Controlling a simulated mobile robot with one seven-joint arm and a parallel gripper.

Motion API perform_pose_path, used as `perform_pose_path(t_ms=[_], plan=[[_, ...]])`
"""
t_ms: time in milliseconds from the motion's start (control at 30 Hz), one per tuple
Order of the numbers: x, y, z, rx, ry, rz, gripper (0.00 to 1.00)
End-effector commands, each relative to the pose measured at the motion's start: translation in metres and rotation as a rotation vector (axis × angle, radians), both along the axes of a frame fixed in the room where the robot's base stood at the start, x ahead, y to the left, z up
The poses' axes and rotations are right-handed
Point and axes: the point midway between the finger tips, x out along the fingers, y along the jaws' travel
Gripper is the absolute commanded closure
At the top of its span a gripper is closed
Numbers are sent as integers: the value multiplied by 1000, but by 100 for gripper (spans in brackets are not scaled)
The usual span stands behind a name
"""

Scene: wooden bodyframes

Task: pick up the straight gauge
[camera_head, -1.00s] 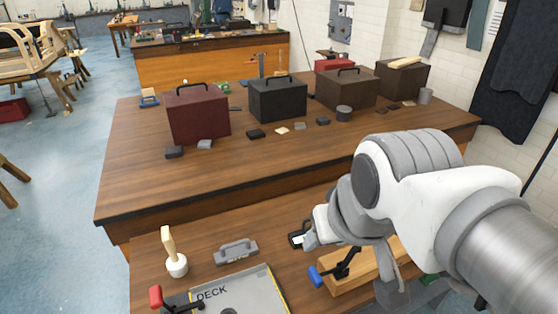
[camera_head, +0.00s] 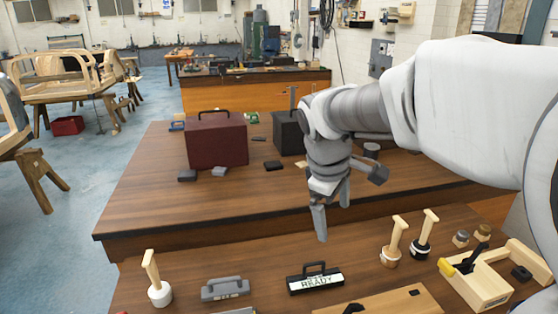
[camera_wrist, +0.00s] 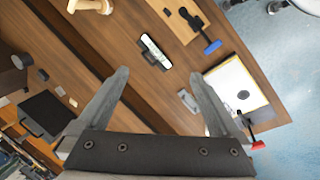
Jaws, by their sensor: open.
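A grey handled block (camera_head: 225,288) stands on the near bench; it may be the straight gauge, but I cannot read its label. It also shows in the wrist view (camera_wrist: 187,100), lower right of centre between the finger lines. A black handled block (camera_head: 315,278) with a white READY label stands right of it, and in the wrist view (camera_wrist: 155,52) it lies just beyond the fingertips. My gripper (camera_head: 333,208) is open and empty, fingers pointing down, in the air above the benches. The wrist view shows both fingers (camera_wrist: 160,75) wide apart with nothing between them.
A white-headed mallet (camera_head: 158,290) stands at the left. Two more mallets (camera_head: 393,250) stand at the right, beside a wooden frame (camera_head: 480,290). A dark red case (camera_head: 215,140) sits on the bench behind. A clamp with a red handle (camera_wrist: 258,145) is by the tray.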

Motion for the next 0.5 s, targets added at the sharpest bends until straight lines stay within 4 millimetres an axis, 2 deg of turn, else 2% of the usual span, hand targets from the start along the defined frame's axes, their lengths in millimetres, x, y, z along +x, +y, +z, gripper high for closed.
perform_pose_path(t_ms=[33, 200, 367, 500], plan=[[14, 4, -17, -24, 29, 51, 0], [56, 16, -57, -105, 115, 231, 0], [93, 28, -102, -174, 199, 398, 0], [122, 39, -146, -227, 271, 539, 0]])
